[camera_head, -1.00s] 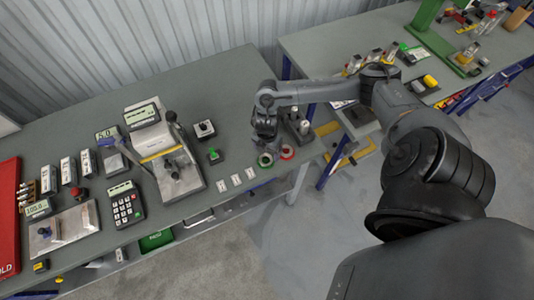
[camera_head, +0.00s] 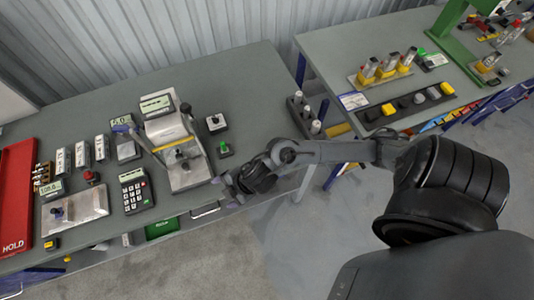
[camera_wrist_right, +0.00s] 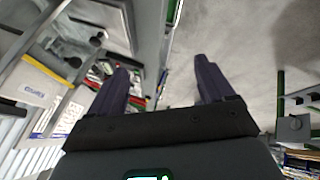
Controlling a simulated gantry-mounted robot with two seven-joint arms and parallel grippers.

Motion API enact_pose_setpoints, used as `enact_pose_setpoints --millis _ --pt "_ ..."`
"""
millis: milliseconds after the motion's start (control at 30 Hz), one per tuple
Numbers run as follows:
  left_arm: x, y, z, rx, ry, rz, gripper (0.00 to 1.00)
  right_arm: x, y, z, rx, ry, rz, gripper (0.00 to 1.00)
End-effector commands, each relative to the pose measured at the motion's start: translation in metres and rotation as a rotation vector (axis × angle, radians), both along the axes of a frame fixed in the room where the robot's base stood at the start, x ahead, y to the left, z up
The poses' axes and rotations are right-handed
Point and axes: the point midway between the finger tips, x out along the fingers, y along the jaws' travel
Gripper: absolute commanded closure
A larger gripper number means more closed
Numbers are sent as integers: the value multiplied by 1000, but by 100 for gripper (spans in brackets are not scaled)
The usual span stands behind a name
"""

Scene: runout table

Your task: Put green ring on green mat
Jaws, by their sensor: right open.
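The green ring does not show clearly now; my right arm covers the table's front right corner where it lay. No green mat can be made out for certain. My right gripper (camera_head: 232,189) is at the front edge of the near table, right of the grey press-like fixture. In the right wrist view my gripper (camera_wrist_right: 160,66) has its two dark fingers wide apart with nothing between them. A thin green strip (camera_wrist_right: 174,10) shows at the top of that view, too cut off to identify. My left gripper is not in view.
The grey fixture (camera_head: 185,165) stands left of my right gripper. A small green-topped block (camera_head: 224,149) and a black-and-white device (camera_head: 215,123) sit behind the gripper. A rack with upright pegs (camera_head: 304,114) is at the table's right edge. The table's back middle is clear.

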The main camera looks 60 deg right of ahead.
Motion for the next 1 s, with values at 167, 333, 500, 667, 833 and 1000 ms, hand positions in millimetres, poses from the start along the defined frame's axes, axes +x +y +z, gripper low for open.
enact_pose_setpoints --millis 167,333,500,667,833,1000 --pt "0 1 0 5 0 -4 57 -27 9 28 147 39 -429 18" --pt "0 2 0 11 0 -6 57 -73 -20 31 208 202 -772 18" --pt "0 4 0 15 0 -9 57 -109 -36 29 236 330 -956 18" --pt "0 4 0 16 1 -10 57 -121 -40 28 244 372 -1006 18" --pt "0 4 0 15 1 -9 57 -121 -40 28 244 371 -1007 18" --pt "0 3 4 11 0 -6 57 -120 -40 32 244 370 -1005 18"
